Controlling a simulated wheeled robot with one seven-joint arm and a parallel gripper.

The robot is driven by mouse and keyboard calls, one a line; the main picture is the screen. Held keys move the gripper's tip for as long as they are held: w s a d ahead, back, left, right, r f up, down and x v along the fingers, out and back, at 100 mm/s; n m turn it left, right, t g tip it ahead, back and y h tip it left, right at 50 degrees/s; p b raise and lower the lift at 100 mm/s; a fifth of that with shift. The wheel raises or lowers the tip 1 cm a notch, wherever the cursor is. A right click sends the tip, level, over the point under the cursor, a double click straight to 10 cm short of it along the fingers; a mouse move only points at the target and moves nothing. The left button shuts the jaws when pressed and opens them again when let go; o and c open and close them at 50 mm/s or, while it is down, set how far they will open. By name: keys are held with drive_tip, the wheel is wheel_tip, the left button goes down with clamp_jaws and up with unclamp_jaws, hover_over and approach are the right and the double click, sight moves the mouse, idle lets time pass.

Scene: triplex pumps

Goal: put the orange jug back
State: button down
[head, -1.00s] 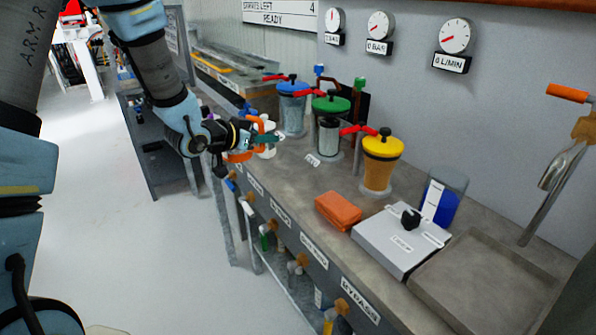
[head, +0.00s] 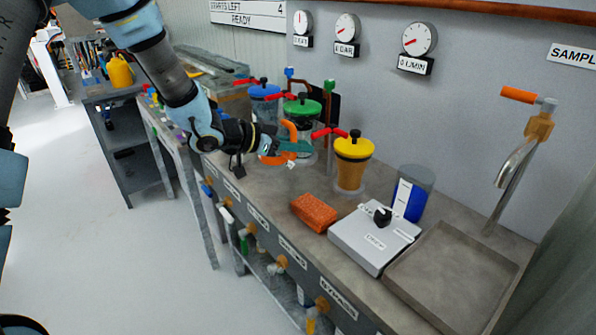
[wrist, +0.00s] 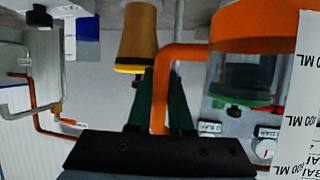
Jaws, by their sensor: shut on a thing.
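The orange jug has an orange handle (wrist: 162,85), an orange band (wrist: 262,22) and a clear body (wrist: 245,72) in the wrist view, which looks upside down. My gripper (wrist: 163,115) is shut on the handle, with its dark green fingers on either side. In the head view my gripper (head: 298,147) is over the bench in front of the green-lidded pump. The jug's orange parts (head: 270,159) show beside it there, and my wrist hides much of the jug. I cannot tell whether the jug touches the bench.
Pumps with blue (head: 264,91), green (head: 302,110) and yellow (head: 354,148) lids stand along the bench. An orange sponge (head: 314,212), a scale (head: 372,238), a blue container (head: 411,192) and a sink tray (head: 455,275) are to the right. Bench (head: 265,187) in front of the gripper is clear.

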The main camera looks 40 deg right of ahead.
wheel_tip(320, 180, down, 7)
drive_tip(key=shift+f+p, duration=0.15)
drive_tip(key=shift+p, duration=0.15)
drive_tip(key=c, duration=0.8)
unclamp_jaws()
drive_tip(key=shift+f, duration=0.1)
drive_tip(key=shift+r, duration=0.25)
drive_tip(key=b+v, duration=0.2)
drive_tip(key=v, duration=1)
drive_tip(key=shift+f, duration=0.15)
